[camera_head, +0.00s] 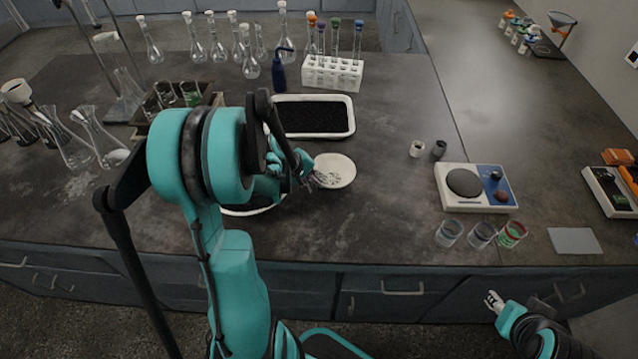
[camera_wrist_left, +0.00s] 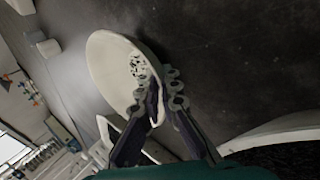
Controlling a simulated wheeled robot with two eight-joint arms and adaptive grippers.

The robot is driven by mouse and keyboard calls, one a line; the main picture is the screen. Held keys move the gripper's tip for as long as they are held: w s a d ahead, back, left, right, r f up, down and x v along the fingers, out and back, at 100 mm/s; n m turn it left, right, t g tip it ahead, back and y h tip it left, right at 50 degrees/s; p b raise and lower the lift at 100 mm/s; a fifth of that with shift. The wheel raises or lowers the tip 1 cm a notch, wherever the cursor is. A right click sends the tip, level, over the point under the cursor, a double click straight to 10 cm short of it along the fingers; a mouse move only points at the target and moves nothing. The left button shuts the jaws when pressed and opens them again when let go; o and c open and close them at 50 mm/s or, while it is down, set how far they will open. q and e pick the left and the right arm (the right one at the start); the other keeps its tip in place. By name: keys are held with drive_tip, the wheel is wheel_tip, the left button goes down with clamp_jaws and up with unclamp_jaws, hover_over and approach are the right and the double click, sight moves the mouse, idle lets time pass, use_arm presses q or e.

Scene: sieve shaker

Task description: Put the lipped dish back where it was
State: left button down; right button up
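The lipped dish (camera_head: 334,166) is a shallow, round, cream-white dish with dark specks on its inside near my fingers. In the left wrist view it (camera_wrist_left: 105,65) fills the upper middle, with its rim between the fingertips. My left gripper (camera_head: 306,172) is at the dish's left edge, and its fingers (camera_wrist_left: 164,88) look closed on that rim. The fingers hide part of the rim. I cannot tell whether the dish touches the bench. My right gripper (camera_head: 493,301) is low at the right, in front of the bench and away from the dish; its finger opening is unclear.
A white-rimmed tray of black grains (camera_head: 352,122) lies just behind the dish. Another white rim (camera_head: 252,211) shows partly under my left arm. A balance (camera_head: 477,187), small cups (camera_head: 449,233) and glassware (camera_head: 75,148) stand around.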

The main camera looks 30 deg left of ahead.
use_arm(q)
drive_tip(key=c, duration=2.2)
unclamp_jaws()
drive_tip(key=shift+f, duration=0.15)
drive_tip(key=o, duration=0.5)
drive_tip(key=shift+r, duration=0.2)
